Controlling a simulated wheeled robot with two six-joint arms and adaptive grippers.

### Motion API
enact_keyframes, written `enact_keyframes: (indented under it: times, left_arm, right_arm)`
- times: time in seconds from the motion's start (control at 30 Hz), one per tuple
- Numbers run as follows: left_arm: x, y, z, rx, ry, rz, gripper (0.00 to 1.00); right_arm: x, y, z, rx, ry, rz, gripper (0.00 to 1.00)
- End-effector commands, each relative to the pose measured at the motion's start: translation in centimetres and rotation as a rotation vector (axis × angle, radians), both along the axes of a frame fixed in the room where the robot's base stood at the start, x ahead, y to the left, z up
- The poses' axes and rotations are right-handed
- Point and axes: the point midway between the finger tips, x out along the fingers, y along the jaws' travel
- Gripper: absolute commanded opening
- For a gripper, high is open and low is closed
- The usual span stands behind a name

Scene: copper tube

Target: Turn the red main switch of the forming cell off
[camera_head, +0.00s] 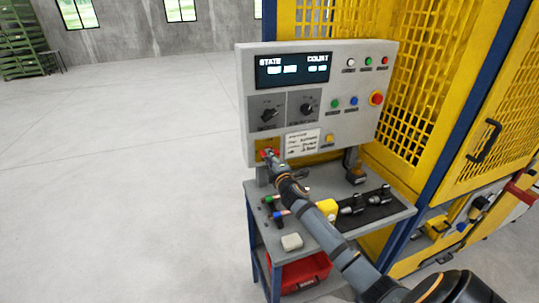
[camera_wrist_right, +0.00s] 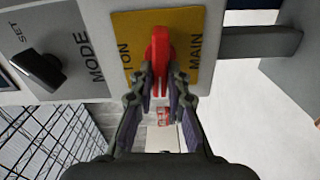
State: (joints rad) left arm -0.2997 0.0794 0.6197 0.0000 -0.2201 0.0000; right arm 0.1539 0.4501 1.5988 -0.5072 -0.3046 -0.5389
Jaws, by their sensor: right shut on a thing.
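The red main switch (camera_wrist_right: 158,50) sits on a yellow plate (camera_wrist_right: 190,22) marked MAIN and ON in the right wrist view. In the head view the red switch (camera_head: 263,152) is at the lower left of the grey control panel (camera_head: 340,62), partly hidden by my gripper. My right gripper (camera_wrist_right: 160,78) is shut on the red switch handle, one finger on each side. In the head view the right gripper (camera_head: 270,158) reaches up to the switch from the lower right. My left gripper is not in view.
A black MODE knob (camera_wrist_right: 40,68) is beside the yellow plate. A red emergency button (camera_head: 376,98) is at the panel's right. A grey bench (camera_head: 398,208) with tools and small parts stands below; a red bin (camera_head: 305,272) is underneath. Yellow mesh guarding is behind. The left floor is clear.

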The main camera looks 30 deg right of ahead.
Motion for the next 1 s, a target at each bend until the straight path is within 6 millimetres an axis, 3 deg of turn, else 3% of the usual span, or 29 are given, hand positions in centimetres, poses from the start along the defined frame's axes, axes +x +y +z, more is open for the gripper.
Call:
enact_keyframes:
  times: [0.8,0.83,1.0]
  left_arm:
    - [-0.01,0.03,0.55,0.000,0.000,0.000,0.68]
    - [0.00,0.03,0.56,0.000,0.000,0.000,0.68]
    - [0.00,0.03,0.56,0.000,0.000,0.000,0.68]
  right_arm:
    - [-0.04,-0.01,-0.35,-0.108,0.030,-0.001,0.00]
    - [-0.04,-0.02,-0.35,-0.108,0.030,-0.001,0.18]
    - [-0.03,0.00,-0.29,-0.107,0.029,-0.001,0.38]
